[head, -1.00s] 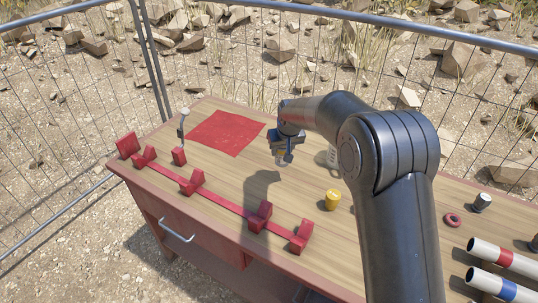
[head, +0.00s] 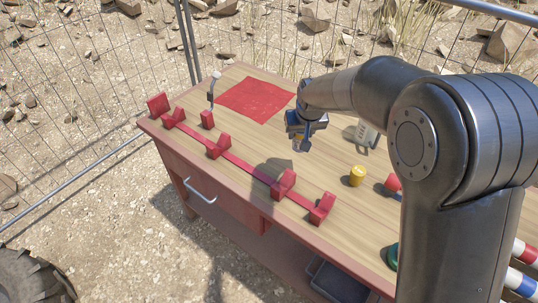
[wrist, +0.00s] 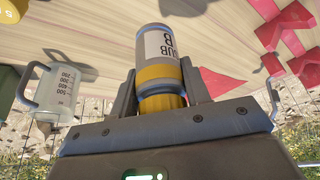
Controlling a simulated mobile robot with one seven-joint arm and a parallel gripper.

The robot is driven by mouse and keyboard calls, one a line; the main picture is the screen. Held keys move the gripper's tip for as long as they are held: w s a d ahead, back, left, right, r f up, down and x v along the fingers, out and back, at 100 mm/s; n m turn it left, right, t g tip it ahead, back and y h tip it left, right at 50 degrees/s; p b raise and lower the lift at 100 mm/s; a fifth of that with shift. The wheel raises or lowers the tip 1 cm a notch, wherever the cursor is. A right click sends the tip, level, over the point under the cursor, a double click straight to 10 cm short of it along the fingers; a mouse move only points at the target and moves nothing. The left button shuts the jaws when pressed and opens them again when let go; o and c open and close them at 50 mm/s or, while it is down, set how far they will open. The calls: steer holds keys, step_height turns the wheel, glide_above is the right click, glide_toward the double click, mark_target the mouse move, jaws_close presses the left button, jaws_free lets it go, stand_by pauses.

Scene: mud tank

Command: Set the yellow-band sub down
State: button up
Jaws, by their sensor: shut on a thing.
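The yellow-band sub (wrist: 152,45) is a grey cylinder with "SUB B" lettering and a yellow band. In the wrist view it sits between the two fingers of my gripper (wrist: 160,95), which is shut on it. In the head view my gripper (head: 303,140) hangs above the bench, right of the red mat (head: 256,97) and behind the red rail with cradles (head: 245,170). The sub's lower end (head: 301,147) shows only small there, over the bench top. I cannot tell its exact height.
A yellow cylinder (head: 357,176) and a measuring jug (head: 364,133) stand to the right. A small post (head: 212,90) and red block (head: 207,119) stand at the left. Banded tubes (head: 523,282) lie at lower right. Wire fence runs behind. Bare wood surrounds the mat.

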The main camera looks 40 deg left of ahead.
steer(key=shift+s+a+f, duration=0.6)
steer(key=shift+a+f, duration=1.05)
steer(key=shift+f, duration=0.05)
steer(key=shift+s+a+f, duration=0.55)
steer(key=shift+a+f, duration=1.05)
steer(key=shift+f, duration=0.05)
steer(key=shift+s+a+f, duration=0.6)
steer(key=shift+a+f, duration=1.05)
steer(key=shift+f, duration=0.05)
steer(key=shift+f, duration=0.1)
steer(key=o, duration=1.3)
steer(key=shift+f, duration=0.1)
steer(key=shift+c, duration=0.2)
